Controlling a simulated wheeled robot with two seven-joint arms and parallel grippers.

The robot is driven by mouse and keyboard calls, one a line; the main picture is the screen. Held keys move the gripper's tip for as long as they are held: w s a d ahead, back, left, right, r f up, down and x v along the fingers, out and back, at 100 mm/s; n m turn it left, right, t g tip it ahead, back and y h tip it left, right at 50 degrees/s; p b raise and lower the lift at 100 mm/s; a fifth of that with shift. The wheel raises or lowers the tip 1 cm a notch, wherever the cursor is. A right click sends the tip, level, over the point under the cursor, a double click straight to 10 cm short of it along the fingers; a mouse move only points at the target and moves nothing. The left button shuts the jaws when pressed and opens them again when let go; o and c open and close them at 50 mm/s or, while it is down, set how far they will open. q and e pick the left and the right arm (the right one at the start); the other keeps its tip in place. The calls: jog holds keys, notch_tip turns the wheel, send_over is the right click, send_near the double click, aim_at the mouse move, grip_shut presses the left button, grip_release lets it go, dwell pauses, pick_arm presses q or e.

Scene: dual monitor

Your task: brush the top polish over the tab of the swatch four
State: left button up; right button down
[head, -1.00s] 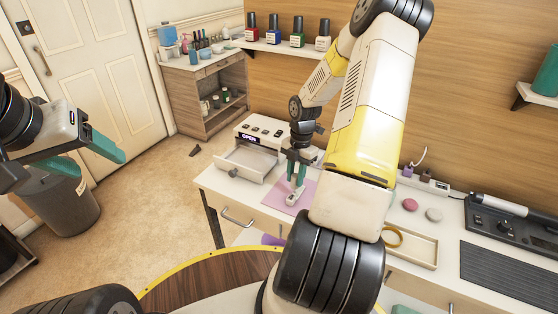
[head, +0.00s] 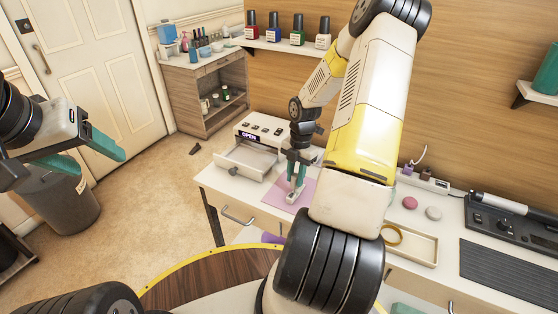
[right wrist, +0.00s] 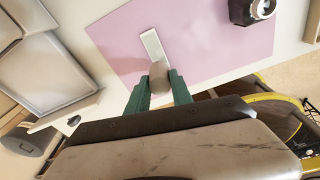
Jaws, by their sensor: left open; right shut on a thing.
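My right gripper (head: 296,178) is low over a pink mat (head: 277,194) on the white desk. In the right wrist view its green fingers (right wrist: 158,98) are shut on a grey-beige rounded piece (right wrist: 158,76), which looks like a brush cap. A pale flat strip (right wrist: 152,44), apparently a swatch, lies on the mat just beyond this piece. I cannot tell whether they touch, and the brush tip is hidden. No number shows on the strip. A small dark-and-clear bottle (right wrist: 263,8) stands at the mat's far right edge. My left gripper (head: 88,153) is open and empty, away from the desk.
A lamp box marked OPEN (head: 262,134) with a pulled-out drawer (head: 247,160) is left of the mat. Several polish bottles (head: 297,30) stand on a wall shelf.

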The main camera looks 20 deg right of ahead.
jog(key=shift+w+d, duration=0.1)
jog(key=shift+w+d, duration=0.35)
jog(key=shift+d, duration=0.1)
jog(key=shift+w+d, duration=0.1)
jog(key=shift+w+d, duration=0.3)
jog(key=shift+d, duration=0.05)
jog(key=shift+s+d, duration=0.15)
jog(key=shift+s, duration=0.2)
jog(key=shift+s+a, duration=0.3)
jog(key=shift+a, duration=0.15)
jog(key=shift+s+a, duration=0.15)
